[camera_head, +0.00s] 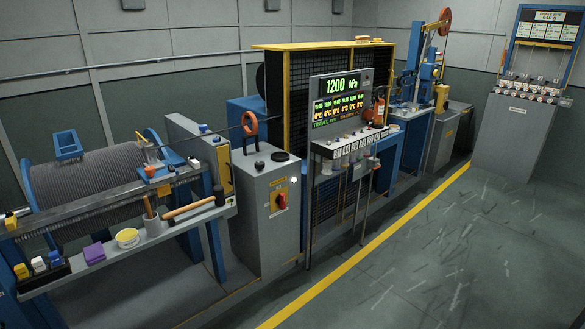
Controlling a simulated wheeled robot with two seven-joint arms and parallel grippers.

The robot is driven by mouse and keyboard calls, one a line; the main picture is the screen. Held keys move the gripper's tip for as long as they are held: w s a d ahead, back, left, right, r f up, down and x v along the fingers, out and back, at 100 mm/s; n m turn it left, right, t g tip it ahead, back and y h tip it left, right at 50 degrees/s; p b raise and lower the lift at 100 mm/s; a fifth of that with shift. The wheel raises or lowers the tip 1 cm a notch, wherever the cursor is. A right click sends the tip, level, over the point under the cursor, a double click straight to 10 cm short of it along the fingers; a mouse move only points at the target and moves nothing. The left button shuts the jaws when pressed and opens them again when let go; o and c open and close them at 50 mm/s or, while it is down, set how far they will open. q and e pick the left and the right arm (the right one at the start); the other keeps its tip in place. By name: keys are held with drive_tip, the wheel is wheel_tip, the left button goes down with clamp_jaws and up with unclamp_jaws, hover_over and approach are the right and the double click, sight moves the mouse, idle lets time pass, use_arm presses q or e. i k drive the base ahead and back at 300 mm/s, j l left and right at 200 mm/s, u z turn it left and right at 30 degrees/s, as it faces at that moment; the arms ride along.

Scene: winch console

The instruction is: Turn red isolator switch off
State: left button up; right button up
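A red switch (281,201) sits on a yellow plate on the front of a grey cabinet (259,237), left of the middle of the view. It is small here, and I cannot read its handle position or markings. Neither of my grippers shows in the head view, and nothing is touching the switch.
A cable drum (95,188) stands at the left behind a tool shelf (136,247) holding a mallet (194,207) and small tubs. A lever console with a green display (340,86) stands right of the cabinet. The floor (435,250) beyond the yellow line (350,262) is clear.

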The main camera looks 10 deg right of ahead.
sight(280, 199)
drive_tip(key=i+l+z, duration=0.2)
drive_tip(key=i+z, duration=0.45)
drive_tip(key=z, duration=0.3)
drive_tip(key=i+z, duration=0.45)
drive_tip(key=i+l+u, duration=0.1)
drive_tip(key=i, duration=0.35)
drive_tip(key=i+l+u, duration=0.15)
drive_tip(key=i, duration=0.25)
